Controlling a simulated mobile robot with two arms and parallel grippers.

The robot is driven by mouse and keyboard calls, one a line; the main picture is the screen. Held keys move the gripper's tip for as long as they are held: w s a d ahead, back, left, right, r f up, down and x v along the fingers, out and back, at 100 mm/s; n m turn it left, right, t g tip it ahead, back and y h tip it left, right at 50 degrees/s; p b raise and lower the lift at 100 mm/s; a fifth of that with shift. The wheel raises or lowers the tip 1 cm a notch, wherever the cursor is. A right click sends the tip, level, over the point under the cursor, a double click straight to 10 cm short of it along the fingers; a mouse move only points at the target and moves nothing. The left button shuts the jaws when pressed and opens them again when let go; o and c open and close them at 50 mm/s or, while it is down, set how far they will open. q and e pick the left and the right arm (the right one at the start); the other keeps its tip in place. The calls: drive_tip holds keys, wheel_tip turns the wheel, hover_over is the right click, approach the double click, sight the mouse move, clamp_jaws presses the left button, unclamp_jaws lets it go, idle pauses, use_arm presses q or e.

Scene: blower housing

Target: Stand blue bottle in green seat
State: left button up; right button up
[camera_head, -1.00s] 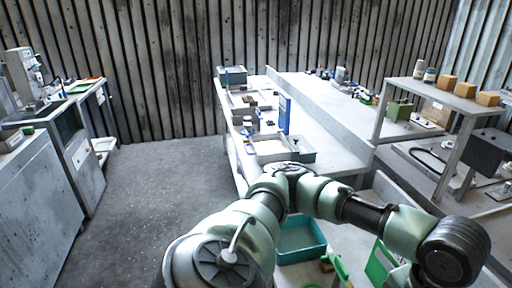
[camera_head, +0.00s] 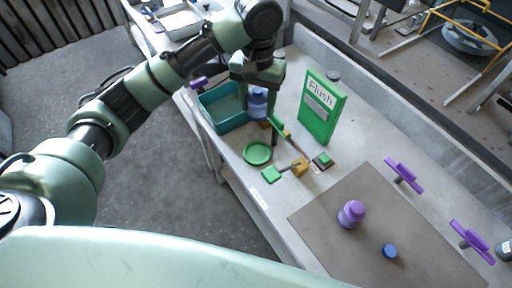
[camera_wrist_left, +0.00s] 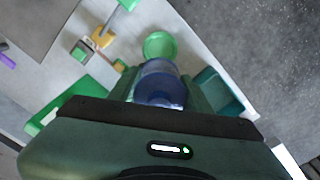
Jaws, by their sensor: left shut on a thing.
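The blue bottle (camera_head: 258,104) is upright between the fingers of my left gripper (camera_head: 259,115), which is shut on it. It also shows in the left wrist view (camera_wrist_left: 160,86), between the fingers (camera_wrist_left: 160,92). The green seat, a round green dish (camera_head: 257,153), lies on the bench in front of the bottle and looks empty. In the left wrist view the green seat (camera_wrist_left: 160,45) shows just beyond the bottle. The bottle is apart from the seat; its base is partly hidden, so its height is hard to tell. My right gripper is out of view.
A teal bin (camera_head: 210,117) stands left of the bottle, close to the gripper. A green "Flush" sign (camera_head: 318,112) stands to the right. Small green and yellow parts (camera_head: 300,167) lie right of the seat. A purple bottle (camera_head: 351,214) and blue cap (camera_head: 390,251) are on a grey mat (camera_head: 335,245).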

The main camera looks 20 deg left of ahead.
use_arm(q)
drive_tip(key=p, duration=0.1)
hover_over(257, 153)
wheel_tip(257, 153, down, 12)
drive_tip(key=shift+f, duration=0.25)
wheel_tip(257, 153, down, 5)
drive_tip(key=shift+r, duration=0.1)
drive_tip(key=shift+f, duration=0.25)
drive_tip(key=shift+f, duration=0.1)
drive_tip(key=o, duration=1.5)
wheel_tip(257, 153, up, 12)
drive_tip(key=shift+r, duration=0.15)
